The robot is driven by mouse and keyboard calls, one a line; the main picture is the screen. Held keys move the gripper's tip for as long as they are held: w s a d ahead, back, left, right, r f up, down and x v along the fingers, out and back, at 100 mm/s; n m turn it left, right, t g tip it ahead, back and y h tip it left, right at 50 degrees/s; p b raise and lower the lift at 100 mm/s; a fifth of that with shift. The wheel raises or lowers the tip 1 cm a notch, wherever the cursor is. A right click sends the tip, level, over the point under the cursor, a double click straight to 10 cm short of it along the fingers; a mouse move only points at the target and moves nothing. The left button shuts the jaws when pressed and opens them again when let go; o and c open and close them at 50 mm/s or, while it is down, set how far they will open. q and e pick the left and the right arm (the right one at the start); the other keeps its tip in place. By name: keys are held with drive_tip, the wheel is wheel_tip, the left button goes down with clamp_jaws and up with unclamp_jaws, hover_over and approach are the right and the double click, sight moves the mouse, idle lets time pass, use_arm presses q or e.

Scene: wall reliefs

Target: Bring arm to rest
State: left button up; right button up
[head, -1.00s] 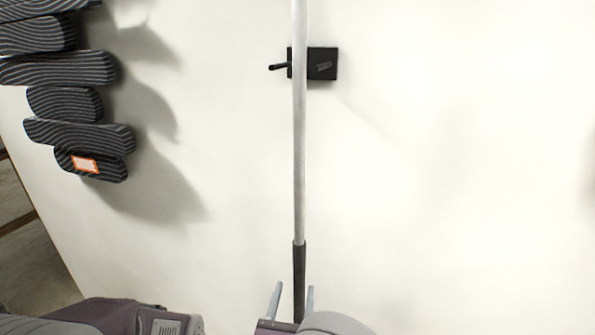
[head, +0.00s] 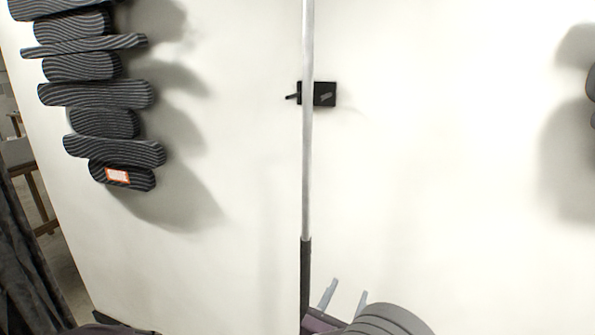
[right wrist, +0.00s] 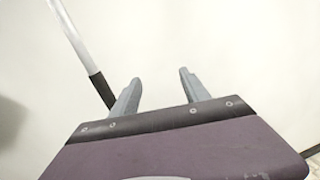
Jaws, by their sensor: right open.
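My right gripper (head: 344,297) is at the bottom of the head view, just right of a pole's dark lower end. Its two grey fingers are apart, with nothing between them. In the right wrist view my right gripper (right wrist: 157,92) also shows open and empty in front of a pale wall. The left gripper is not in view; only a dark part of mine shows at the bottom left edge of the head view.
A pale vertical pole (head: 307,150) with a dark grip (head: 306,275) stands before the white wall (head: 440,180). It shows left of the fingers in the wrist view (right wrist: 75,35). A black bracket (head: 322,94) is behind it. Dark striped reliefs (head: 95,94) stick out at left.

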drive_tip(key=s+d+r+m+g+h+p, duration=0.1)
drive_tip(key=d+m+g+h, duration=0.1)
drive_tip(key=d, duration=0.2)
drive_tip(key=s+d+r+m+g+h, duration=0.1)
drive_tip(key=d+m+h, duration=0.1)
drive_tip(key=d, duration=0.3)
drive_tip(key=s+d+f+m+g+p, duration=0.3)
drive_tip(key=s+d+f+m+g, duration=0.1)
drive_tip(key=s+d+m+g, duration=0.75)
drive_tip(key=s+a+f+m+g+y+p, duration=0.1)
drive_tip(key=s+a+f+m+g+y, duration=0.25)
drive_tip(key=s+f+m+y, duration=0.55)
drive_tip(key=w+a+m+t+y, duration=0.2)
drive_tip(key=w+a+m, duration=0.3)
drive_tip(key=a, duration=0.5)
drive_tip(key=shift+f+t+y, duration=0.3)
drive_tip(key=shift+t+y, duration=0.1)
drive_tip(key=shift+y, duration=0.4)
